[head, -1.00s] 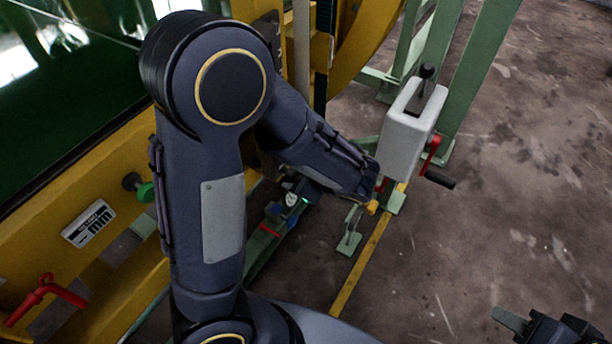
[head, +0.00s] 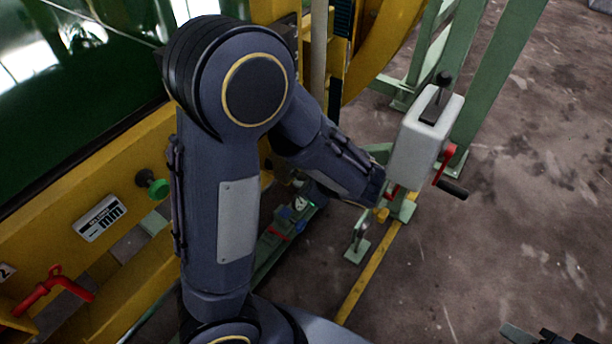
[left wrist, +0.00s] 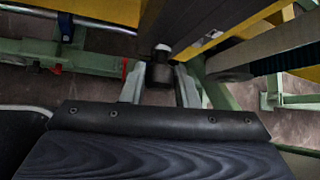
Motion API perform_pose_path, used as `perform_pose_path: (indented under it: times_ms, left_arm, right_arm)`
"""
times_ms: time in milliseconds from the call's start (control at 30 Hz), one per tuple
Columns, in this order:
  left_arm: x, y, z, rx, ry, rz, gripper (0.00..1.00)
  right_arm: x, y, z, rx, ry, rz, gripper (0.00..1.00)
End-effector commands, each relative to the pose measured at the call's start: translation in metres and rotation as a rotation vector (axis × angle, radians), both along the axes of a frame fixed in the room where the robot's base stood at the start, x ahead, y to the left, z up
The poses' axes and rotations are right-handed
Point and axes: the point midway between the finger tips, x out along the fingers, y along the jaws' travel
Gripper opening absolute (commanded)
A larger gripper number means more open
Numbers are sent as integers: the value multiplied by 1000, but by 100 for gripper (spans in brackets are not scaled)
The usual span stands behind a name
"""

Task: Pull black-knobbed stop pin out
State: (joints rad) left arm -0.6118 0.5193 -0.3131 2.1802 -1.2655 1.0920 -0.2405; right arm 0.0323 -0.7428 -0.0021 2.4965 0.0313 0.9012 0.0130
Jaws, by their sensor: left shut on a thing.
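The black knob (left wrist: 160,73) of the stop pin, with a pale cap at its far end, shows in the left wrist view between the two grey fingers of my left gripper (left wrist: 160,83). The fingers are shut on it. The pin's shaft cannot be made out. In the head view my left forearm hides the gripper and the knob, beside the grey box. My right gripper (head: 545,337) shows only in part at the lower right corner of the head view, away from the machine; its jaw opening is not clear.
A grey box (head: 420,140) with a black lever and a red crank (head: 443,165) stands right of my left arm.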

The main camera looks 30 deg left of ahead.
Motion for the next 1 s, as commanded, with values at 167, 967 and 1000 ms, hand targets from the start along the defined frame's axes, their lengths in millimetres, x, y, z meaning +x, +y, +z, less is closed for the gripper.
perform_pose_path:
  times_ms: [167,967,1000]
  left_arm:
    - [0,-7,0,1,0,-3,3]
    - [-2,-39,1,1,-1,-2,3]
    - [-3,-41,1,1,-1,-2,3]
  right_arm:
    - [0,0,1,0,0,0,36]
    - [0,0,4,0,0,0,36]
    - [0,0,4,0,0,0,36]
